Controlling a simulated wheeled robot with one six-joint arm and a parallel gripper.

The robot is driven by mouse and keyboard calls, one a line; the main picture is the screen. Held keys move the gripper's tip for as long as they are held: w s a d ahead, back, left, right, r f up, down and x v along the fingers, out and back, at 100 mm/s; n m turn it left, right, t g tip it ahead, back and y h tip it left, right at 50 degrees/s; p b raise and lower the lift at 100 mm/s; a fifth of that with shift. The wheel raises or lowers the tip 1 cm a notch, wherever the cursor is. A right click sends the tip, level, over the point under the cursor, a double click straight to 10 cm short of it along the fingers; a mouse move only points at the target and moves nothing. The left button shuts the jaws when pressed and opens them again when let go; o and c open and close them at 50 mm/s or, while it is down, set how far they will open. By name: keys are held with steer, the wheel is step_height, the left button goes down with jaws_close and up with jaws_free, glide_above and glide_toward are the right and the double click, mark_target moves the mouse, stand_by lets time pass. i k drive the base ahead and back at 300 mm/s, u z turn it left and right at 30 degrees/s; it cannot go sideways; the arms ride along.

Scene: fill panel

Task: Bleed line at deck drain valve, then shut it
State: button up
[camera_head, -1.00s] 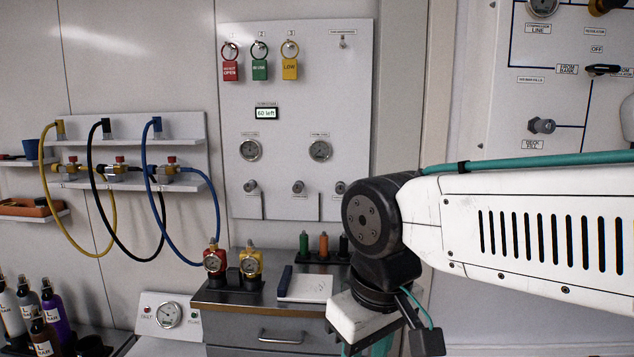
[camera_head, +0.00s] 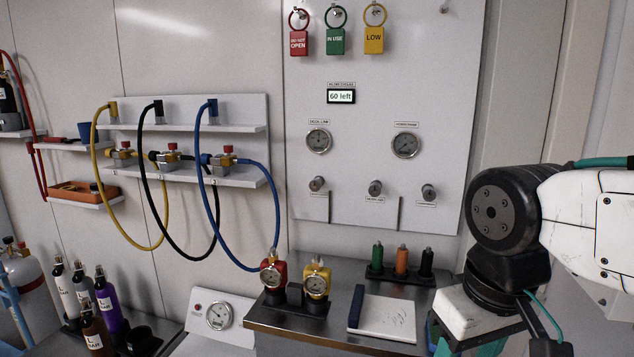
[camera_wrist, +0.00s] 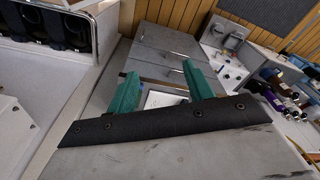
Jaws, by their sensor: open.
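A white wall panel (camera_head: 378,225) fills the upper middle of the head view. It carries two round gauges; the left gauge (camera_head: 318,140) has a label like "deck line". Below are three small valves: left (camera_head: 317,184), middle (camera_head: 375,188) and right (camera_head: 428,192). Their labels are too small to read surely, so I cannot tell which is the deck drain valve. My gripper is open and empty in the wrist view (camera_wrist: 160,88), its two teal fingers apart above a grey surface. In the head view it is mostly cut off at the lower right, below and right of the valves.
A metal-topped cabinet (camera_head: 262,318) below the panel holds red (camera_head: 272,276) and yellow (camera_head: 317,283) gauge fittings, a notebook (camera_head: 385,316) and several coloured cylinders. A blue hose (camera_head: 202,165) loops from the left shelf to the red fitting. Bottles (camera_head: 107,300) stand at lower left.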

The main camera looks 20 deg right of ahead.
mark_target(315, 185)
steer(key=u, duration=2.75)
steer(key=k, duration=0.8)
steer(key=z, duration=1.3)
steer(key=i, duration=1)
